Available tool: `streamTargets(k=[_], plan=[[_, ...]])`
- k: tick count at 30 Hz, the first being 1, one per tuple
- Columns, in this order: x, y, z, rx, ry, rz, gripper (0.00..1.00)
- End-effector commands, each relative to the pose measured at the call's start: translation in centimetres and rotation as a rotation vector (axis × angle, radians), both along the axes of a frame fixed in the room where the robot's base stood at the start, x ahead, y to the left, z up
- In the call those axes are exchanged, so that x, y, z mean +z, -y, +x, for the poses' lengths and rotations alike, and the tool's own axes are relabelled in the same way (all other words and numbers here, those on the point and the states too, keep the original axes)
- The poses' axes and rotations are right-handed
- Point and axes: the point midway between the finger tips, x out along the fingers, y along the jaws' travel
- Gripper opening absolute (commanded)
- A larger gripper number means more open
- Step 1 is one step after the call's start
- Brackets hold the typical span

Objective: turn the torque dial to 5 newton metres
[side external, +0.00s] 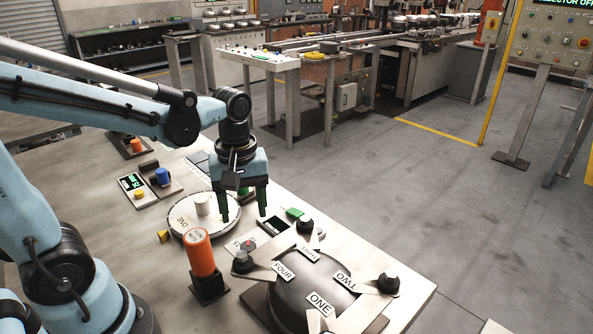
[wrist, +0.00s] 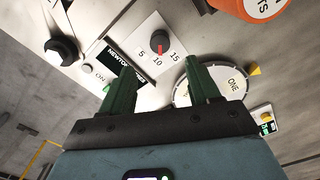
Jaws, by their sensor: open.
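The torque dial (wrist: 159,40) is a dark round knob with a red mark on a pale panel, with 5, 10 and 15 printed around it. The red mark appears to point towards 10.
An orange cylinder (side external: 201,252) stands upright close to the dial. A black dome (side external: 305,285) with arms labelled ONE to FOUR and black knobs is at the front right. A round white plate (side external: 186,222) lies behind. A green switch (side external: 294,213) sits past the display.

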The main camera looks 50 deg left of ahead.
Motion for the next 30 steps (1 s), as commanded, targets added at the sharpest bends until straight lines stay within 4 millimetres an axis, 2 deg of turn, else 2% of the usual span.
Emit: streamTargets(k=[18, 24, 30], plan=[[-7.3, 0.0, 0.0, -0.002, 0.000, 0.000, 0.61], [-8.9, 0.0, 0.1, -0.003, 0.000, 0.000, 0.61], [-9.6, 0.0, 0.0, -0.003, 0.000, 0.000, 0.61]])
